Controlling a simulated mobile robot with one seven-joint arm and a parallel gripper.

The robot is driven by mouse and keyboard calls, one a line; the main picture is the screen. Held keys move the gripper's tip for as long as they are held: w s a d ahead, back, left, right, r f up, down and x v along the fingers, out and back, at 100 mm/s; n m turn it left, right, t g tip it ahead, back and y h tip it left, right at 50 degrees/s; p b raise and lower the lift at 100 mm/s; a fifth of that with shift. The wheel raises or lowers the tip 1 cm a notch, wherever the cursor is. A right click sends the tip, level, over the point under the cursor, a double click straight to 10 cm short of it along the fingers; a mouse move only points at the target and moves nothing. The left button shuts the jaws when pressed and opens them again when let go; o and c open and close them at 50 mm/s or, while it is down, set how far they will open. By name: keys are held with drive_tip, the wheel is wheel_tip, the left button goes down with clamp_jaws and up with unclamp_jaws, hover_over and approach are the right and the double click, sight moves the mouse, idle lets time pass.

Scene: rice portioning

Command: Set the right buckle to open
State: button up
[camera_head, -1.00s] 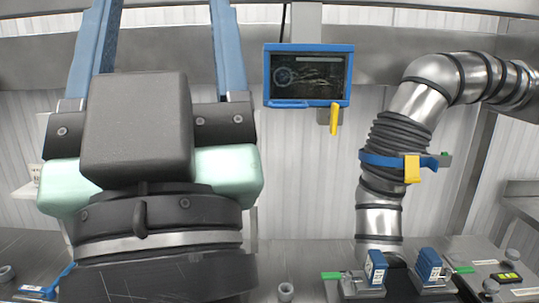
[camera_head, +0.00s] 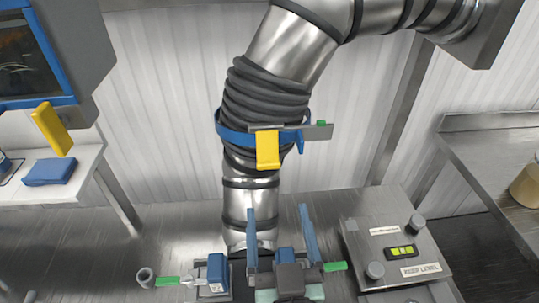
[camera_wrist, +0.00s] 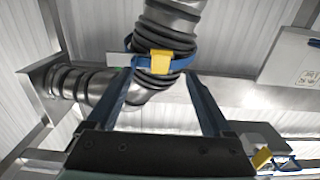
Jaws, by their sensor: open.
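The right buckle is at the bottom of the head view, with a blue block (camera_head: 284,257) and a green tab (camera_head: 334,266) at its right. My gripper stands in front of it and hides much of it, so I cannot tell its setting. The left buckle has a blue block (camera_head: 217,270) and a green tab (camera_head: 168,281). My gripper (camera_head: 277,208) is open and empty, its two blue fingers pointing up and apart. In the wrist view my gripper (camera_wrist: 158,74) also shows open, with nothing between its fingers.
A metal duct (camera_head: 249,200) with a blue strap and yellow tab (camera_head: 267,150) rises behind my gripper. A control box (camera_head: 395,250) with knobs stands right. A blue-framed screen (camera_head: 30,55) is upper left. A side table (camera_head: 500,180) is far right.

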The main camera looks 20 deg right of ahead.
sight(269, 167)
drive_tip(key=p+x, duration=0.3)
drive_tip(key=x, duration=0.9)
drive_tip(key=shift+w+p, duration=0.3)
drive_tip(key=shift+p, duration=0.05)
drive_tip(key=shift+c, duration=0.2)
clamp_jaws()
